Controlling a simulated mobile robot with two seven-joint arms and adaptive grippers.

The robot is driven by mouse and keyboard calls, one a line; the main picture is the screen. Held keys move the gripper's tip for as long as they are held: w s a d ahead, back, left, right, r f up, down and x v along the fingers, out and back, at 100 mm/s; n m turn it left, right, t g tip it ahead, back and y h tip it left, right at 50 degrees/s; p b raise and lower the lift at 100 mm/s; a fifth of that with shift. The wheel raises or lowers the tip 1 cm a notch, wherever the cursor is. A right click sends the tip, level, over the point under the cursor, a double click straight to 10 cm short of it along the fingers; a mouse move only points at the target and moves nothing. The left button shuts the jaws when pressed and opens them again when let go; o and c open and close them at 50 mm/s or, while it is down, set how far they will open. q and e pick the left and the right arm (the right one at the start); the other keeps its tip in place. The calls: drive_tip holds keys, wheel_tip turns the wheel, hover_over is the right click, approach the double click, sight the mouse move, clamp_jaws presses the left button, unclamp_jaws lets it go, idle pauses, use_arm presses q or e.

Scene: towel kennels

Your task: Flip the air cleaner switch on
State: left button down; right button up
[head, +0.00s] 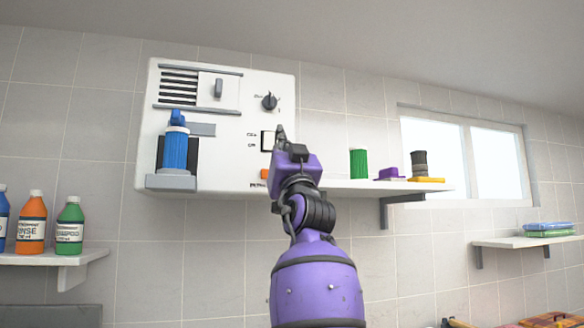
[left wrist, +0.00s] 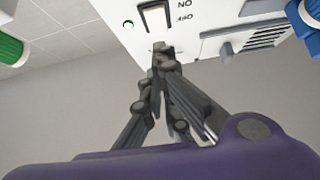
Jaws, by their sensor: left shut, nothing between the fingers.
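The air cleaner (head: 225,125) is a white box on the tiled wall. Its rocker switch (head: 267,141) is white in a dark frame, with OFF and ON labels beside it. The switch also shows in the left wrist view (left wrist: 156,18), turned about upside down, with a lit green lamp (left wrist: 128,24) close by. I cannot tell which end is pressed in. My left gripper (head: 280,132) is shut and empty, its tips close beside the switch. In the left wrist view the tips (left wrist: 163,50) are just off its OFF-side end; contact is unclear. My right gripper is not in view.
A dark knob (head: 269,101) and a grey lever (head: 218,88) are on the panel. A blue bottle (head: 175,148) stands in a holder at its left. A shelf (head: 345,190) with a green cylinder (head: 358,163) extends right. Bottles stand on the lower left shelf (head: 65,258).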

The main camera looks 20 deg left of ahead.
use_arm(q)
wheel_tip(320, 180, down, 7)
drive_tip(key=s+d+b, duration=0.1)
drive_tip(key=s, duration=0.2)
drive_tip(key=shift+d, duration=0.4)
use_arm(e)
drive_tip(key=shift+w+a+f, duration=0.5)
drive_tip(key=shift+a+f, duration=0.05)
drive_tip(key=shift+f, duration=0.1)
use_arm(q)
drive_tip(key=shift+w, duration=0.1)
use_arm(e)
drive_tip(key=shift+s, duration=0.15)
use_arm(q)
drive_tip(key=shift+f, duration=0.15)
